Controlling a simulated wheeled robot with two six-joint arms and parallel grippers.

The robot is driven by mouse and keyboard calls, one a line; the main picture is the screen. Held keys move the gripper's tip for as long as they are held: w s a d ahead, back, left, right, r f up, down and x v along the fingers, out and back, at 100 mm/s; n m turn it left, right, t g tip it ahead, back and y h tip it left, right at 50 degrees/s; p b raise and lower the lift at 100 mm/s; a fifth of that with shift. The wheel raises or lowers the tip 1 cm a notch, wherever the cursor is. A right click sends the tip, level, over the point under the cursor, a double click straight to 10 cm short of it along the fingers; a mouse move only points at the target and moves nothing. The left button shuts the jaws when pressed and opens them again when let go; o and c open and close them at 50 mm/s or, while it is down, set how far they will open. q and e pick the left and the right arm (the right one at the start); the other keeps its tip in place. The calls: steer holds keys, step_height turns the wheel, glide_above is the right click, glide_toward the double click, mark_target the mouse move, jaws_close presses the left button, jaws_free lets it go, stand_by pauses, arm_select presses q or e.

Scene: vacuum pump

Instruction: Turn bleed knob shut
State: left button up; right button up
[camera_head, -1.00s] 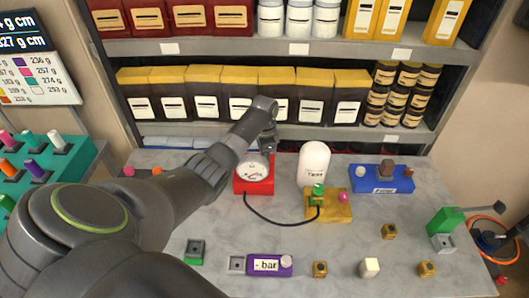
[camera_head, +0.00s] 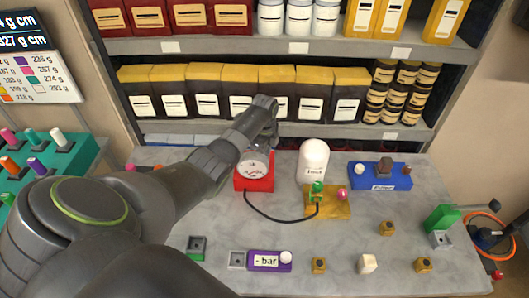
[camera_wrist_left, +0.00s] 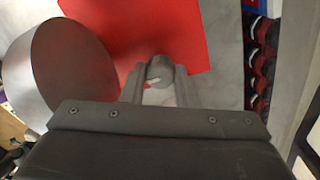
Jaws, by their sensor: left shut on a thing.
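The bleed knob (camera_wrist_left: 160,73) is a small grey round knob with a white mark, beside the red gauge base (camera_wrist_left: 150,28) in the left wrist view. My left gripper (camera_wrist_left: 160,82) is shut on it, one finger on each side. In the head view my left gripper (camera_head: 269,138) reaches down behind the round white gauge (camera_head: 254,165) on its red base (camera_head: 254,186), and the knob is hidden there. In the wrist view a large grey disc-shaped body (camera_wrist_left: 72,65) stands left of the fingers. My right gripper is not in view.
A white tank (camera_head: 313,160) stands right of the gauge, behind a yellow block (camera_head: 335,211) joined to it by a black hose (camera_head: 275,219). A blue block (camera_head: 370,181) is farther right. Shelves with boxes and jars rise behind. The grey tabletop front holds several small blocks.

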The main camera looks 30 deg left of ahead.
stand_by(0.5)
arm_select(q)
steer(key=o, duration=1)
steer(key=shift+c, duration=0.2)
steer(key=shift+r, duration=0.15)
step_height(320, 180, up, 17)
steer(key=shift+r+p, duration=0.15)
steer(key=shift+p, duration=0.15)
